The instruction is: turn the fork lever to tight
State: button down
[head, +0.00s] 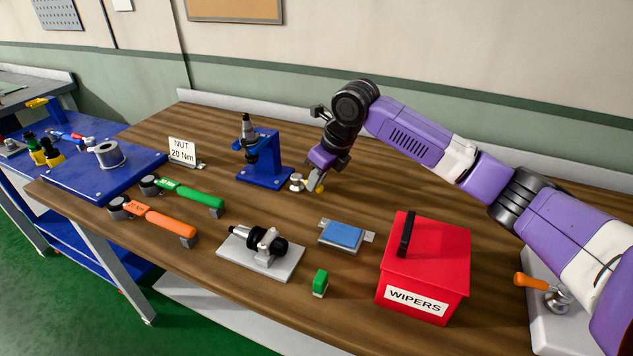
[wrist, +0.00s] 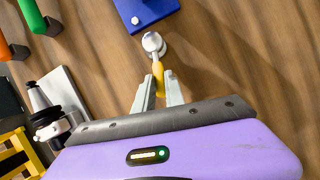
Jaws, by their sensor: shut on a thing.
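A small lever with a yellow handle (wrist: 157,70) and a round silver hub (wrist: 153,42) stands beside the blue tool stand (head: 265,172). It is the likely fork lever, though I see no label. In the head view its silver hub (head: 297,182) shows left of my gripper (head: 317,183), and the handle is mostly hidden. In the wrist view my gripper (wrist: 159,84) has its two fingers closed around the yellow handle. The stand holds a dark and silver tool holder (head: 249,130). I cannot read any tight mark.
A green wrench (head: 190,193), an orange wrench (head: 158,218) and a "NUT 20 Nm" sign (head: 183,151) lie left. A holder on a grey plate (head: 288,266), a blue pad (head: 341,235), a green block (head: 320,283) and a red WIPERS box (head: 425,265) stand in front. An orange-handled lever (head: 531,281) sits right.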

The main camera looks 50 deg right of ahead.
jog(key=shift+w+r, duration=0.1)
jog(key=c, duration=1.4)
grip_release()
jog(key=v, duration=0.7)
jog(key=shift+s+r+b, duration=0.25)
jog(key=shift+r+b, duration=0.05)
jog(key=shift+c, duration=0.5)
